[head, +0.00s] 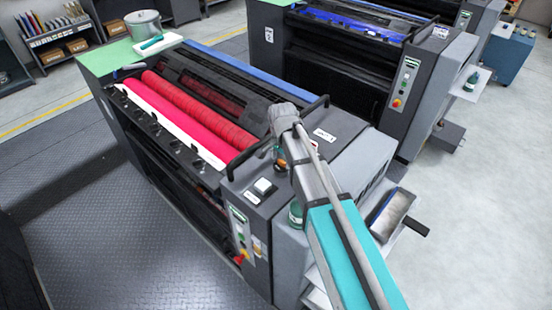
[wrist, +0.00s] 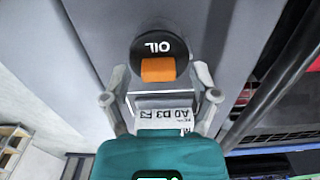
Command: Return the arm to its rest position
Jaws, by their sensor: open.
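My gripper (wrist: 160,97) is open in the wrist view, with its two grey fingers spread apart and nothing held between the tips. A round black cap marked OIL (wrist: 148,45), with an orange tab (wrist: 158,69), lies just beyond the fingers on a grey panel. A white label (wrist: 170,113) shows between the fingers. In the head view my teal and grey arm (head: 335,240) reaches forward from the lower right over the near end of the press. Its grey wrist (head: 285,118) is bent downward there, and the fingers are too hidden to make out.
The near press (head: 255,185) has pink-red rollers (head: 190,108) and a control panel (head: 239,232). A second press (head: 345,60) stands behind. The floor at right (head: 480,220) is clear.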

